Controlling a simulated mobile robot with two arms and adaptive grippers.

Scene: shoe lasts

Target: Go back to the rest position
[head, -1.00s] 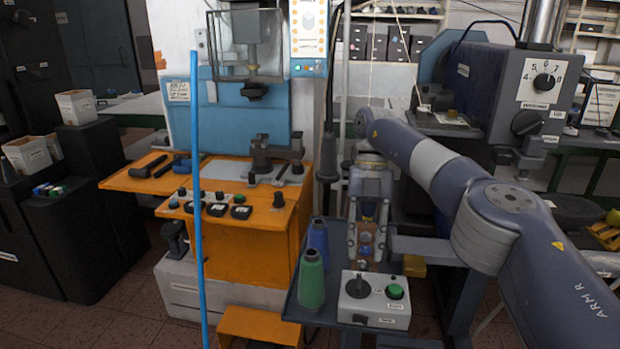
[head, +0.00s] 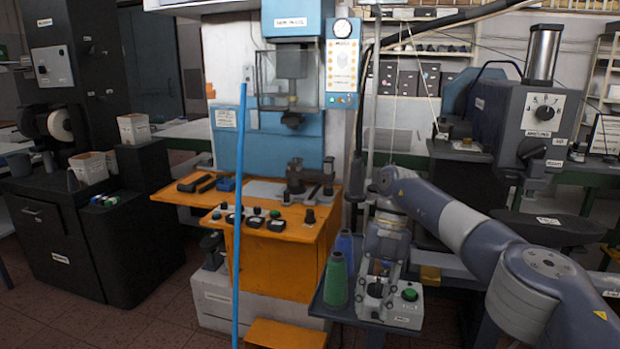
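My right arm comes in from the right, and its grey gripper (head: 377,291) points down over the small side table. Its two fingers are apart with nothing visible held between them. They stand in front of part of a light grey control box (head: 405,313) with a green button. Whether the fingertips touch the box I cannot tell. My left gripper is not in view.
An orange-topped machine (head: 275,262) with a blue upright pole (head: 239,220) is to the left. A dark machine (head: 520,120) stands behind my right arm.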

